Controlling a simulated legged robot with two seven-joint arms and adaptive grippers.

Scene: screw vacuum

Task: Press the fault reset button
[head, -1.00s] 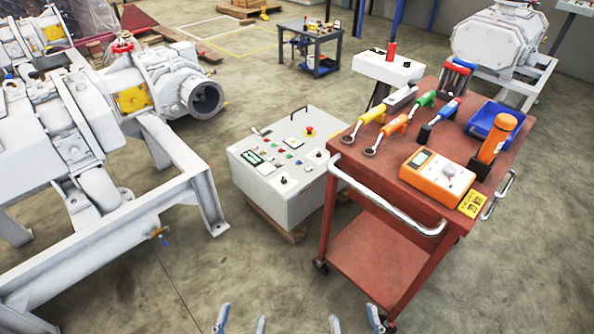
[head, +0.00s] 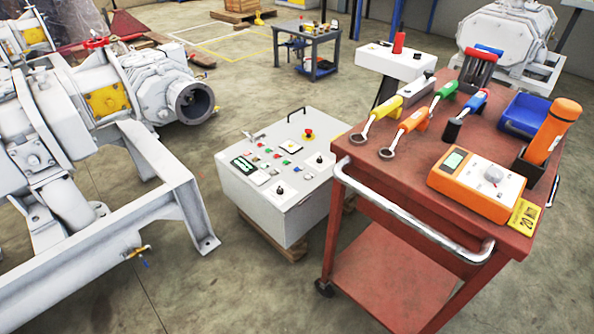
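A light grey control box (head: 290,225) stands low on a wooden pallet, between the white pump frame and the red cart. Its sloped top panel carries a red mushroom button on a yellow base (head: 308,133), a small display (head: 242,163), several small red and green buttons (head: 268,150) and black knobs. The labels are too small to read, so I cannot tell which one is the fault reset button. Neither of my grippers is in view.
A red tool cart (head: 400,185) with a chrome handle stands right of the box, holding wrenches and an orange meter (head: 477,183). A white pump on a frame (head: 150,180) fills the left. Bare floor (head: 230,290) lies in front of the box.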

